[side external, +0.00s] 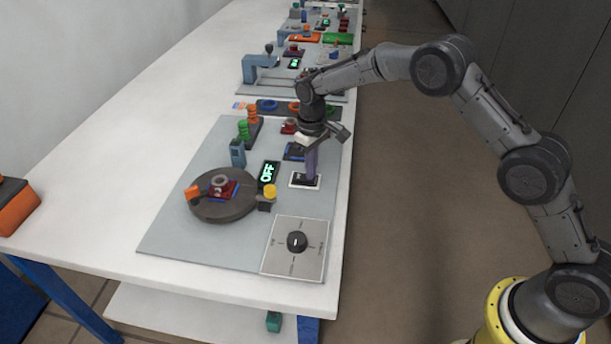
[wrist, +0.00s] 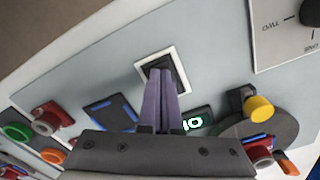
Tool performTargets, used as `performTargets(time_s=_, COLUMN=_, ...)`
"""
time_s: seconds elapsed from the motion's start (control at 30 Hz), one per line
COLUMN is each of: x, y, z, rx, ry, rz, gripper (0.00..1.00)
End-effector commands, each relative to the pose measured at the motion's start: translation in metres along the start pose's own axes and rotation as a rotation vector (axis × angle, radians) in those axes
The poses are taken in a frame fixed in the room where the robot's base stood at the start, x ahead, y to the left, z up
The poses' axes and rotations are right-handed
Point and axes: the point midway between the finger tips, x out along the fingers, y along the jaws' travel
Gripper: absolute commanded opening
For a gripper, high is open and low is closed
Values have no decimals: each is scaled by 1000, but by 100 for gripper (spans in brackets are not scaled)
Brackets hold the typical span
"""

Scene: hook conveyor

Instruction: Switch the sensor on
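The switch is a black rocker (wrist: 158,62) in a white square frame (side external: 293,181) on the grey board, right of the display. The display (side external: 268,173) is black with glowing text that reads OFF in the side view. In the wrist view, the fingertips (wrist: 161,72) are over the rocker. They look to be at or just above it; I cannot tell whether they touch. The fingers cover part of the rocker.
A dark turntable (side external: 222,208) carrying a red-and-blue part stands left of the switch, with a yellow-capped post (side external: 270,191) at its edge. A dial panel (side external: 297,250) is in front.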

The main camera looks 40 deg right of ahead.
Motion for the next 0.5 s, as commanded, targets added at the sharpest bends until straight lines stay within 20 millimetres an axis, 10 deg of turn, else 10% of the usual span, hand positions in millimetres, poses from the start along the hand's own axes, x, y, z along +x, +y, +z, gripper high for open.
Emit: performTargets(time_s=0.5, x=-19, y=0, z=0, rx=0, ry=2, rz=0, gripper=0)
